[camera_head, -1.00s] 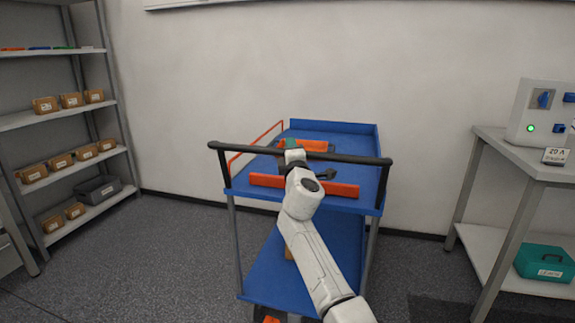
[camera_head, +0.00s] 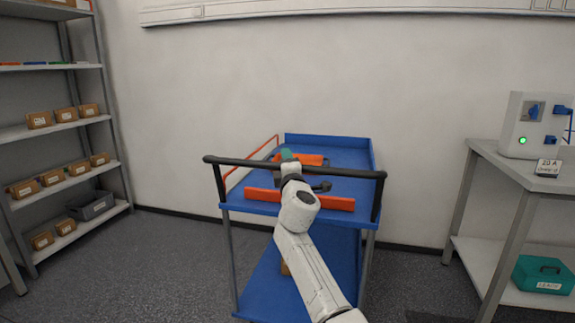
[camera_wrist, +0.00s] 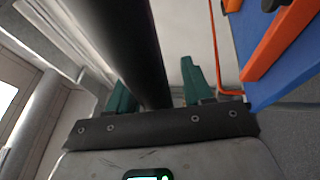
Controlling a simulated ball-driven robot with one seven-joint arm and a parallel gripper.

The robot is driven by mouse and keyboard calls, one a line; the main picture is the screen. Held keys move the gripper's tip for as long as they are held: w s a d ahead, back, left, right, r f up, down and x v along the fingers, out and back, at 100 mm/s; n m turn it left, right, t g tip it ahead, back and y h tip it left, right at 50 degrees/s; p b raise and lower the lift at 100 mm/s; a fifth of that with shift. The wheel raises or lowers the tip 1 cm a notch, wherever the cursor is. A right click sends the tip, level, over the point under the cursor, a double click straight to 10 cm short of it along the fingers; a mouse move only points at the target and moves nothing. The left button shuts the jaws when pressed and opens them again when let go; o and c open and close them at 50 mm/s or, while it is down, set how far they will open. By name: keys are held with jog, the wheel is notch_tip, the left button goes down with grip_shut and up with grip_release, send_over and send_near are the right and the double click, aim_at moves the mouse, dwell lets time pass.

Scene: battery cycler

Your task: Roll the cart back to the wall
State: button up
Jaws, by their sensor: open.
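The blue cart (camera_head: 350,158) stands in front of the wall (camera_head: 230,90), with two decks and grey posts. Its black push handle (camera_head: 345,172) runs across the near side above the top deck. My gripper (camera_head: 288,157) is at the middle of this handle. In the wrist view the teal fingers of my gripper (camera_wrist: 157,85) are open, with the dark handle bar (camera_wrist: 125,40) passing between them. I cannot tell whether either finger touches the bar. My arm hides part of the lower deck.
Orange parts (camera_head: 335,203) lie on the cart's top deck. A shelf with small brown boxes (camera_head: 40,120) stands at left. A grey table (camera_head: 500,165) with a white device (camera_head: 520,130) and a teal case (camera_head: 543,273) stands at right. Floor (camera_head: 170,245) between shelf and cart is clear.

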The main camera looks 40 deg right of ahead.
jog(key=shift+s, duration=0.1)
jog(key=p+v, duration=0.4)
jog(key=v, duration=0.6)
jog(key=shift+s+a, duration=0.15)
jog(key=shift+s, duration=0.1)
jog(key=s+a+f+m+g+y, duration=0.1)
jog(key=s+f+m+g, duration=0.25)
jog(key=s+f, duration=0.4)
jog(key=s+a+f+m+g, duration=0.25)
jog(key=s+f+m, duration=0.25)
jog(key=f, duration=0.5)
jog(key=s+a+f+m+g+y, duration=0.2)
jog(key=s+a+f+g+y, duration=0.15)
jog(key=s+f, duration=0.4)
jog(key=s+a+f+m+g+y, duration=0.1)
jog(key=s+a+f+g+y, duration=0.1)
jog(key=s+a+f, duration=0.5)
jog(key=s+a+f+m+g+y, duration=0.1)
jog(key=s+a+g+y, duration=0.1)
jog(key=s, duration=0.7)
jog(key=s+a+m+g+y, duration=0.1)
jog(key=s+a+g+y, duration=0.15)
jog(key=s, duration=0.65)
notch_tip(320, 180, up, 12)
jog(key=p, duration=1.2)
jog(key=shift+w+h+p, duration=0.2)
jog(key=shift+h+p, duration=0.15)
jog(key=shift+h, duration=0.05)
